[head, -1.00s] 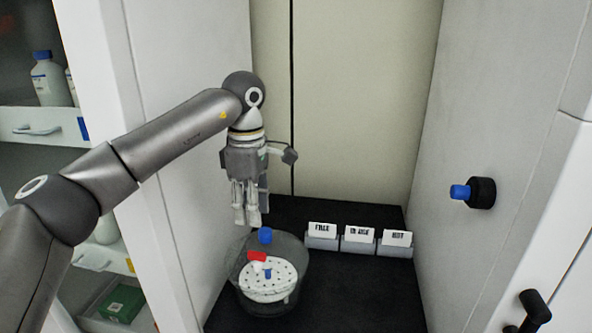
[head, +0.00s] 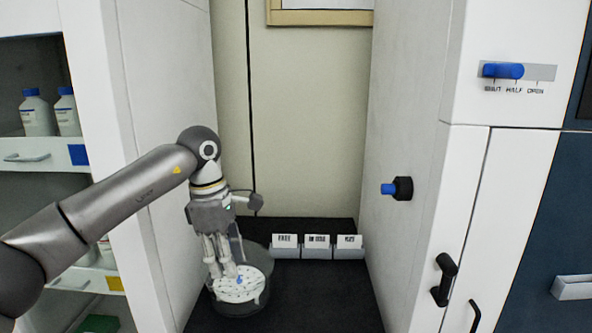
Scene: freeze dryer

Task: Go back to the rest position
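My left gripper (head: 223,271) points down at the round, see-through vessel (head: 262,300) on the dark bench top; in this picture its fingers overlap the vessel. I cannot tell whether it touches the vessel or is in front of it. Inside the vessel is a white perforated disc (head: 250,292) with a small blue piece (head: 239,279) on it. The fingers look close together, but their gap is unclear and nothing clearly shows between them. My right gripper is out of view.
Three labelled card holders (head: 317,250) stand at the back of the bench (head: 320,295). A blue-tipped black knob (head: 398,188) juts from the right wall. A blue slider (head: 502,71) and black handle (head: 444,279) are further right. White bottles (head: 37,113) stand on a left shelf.

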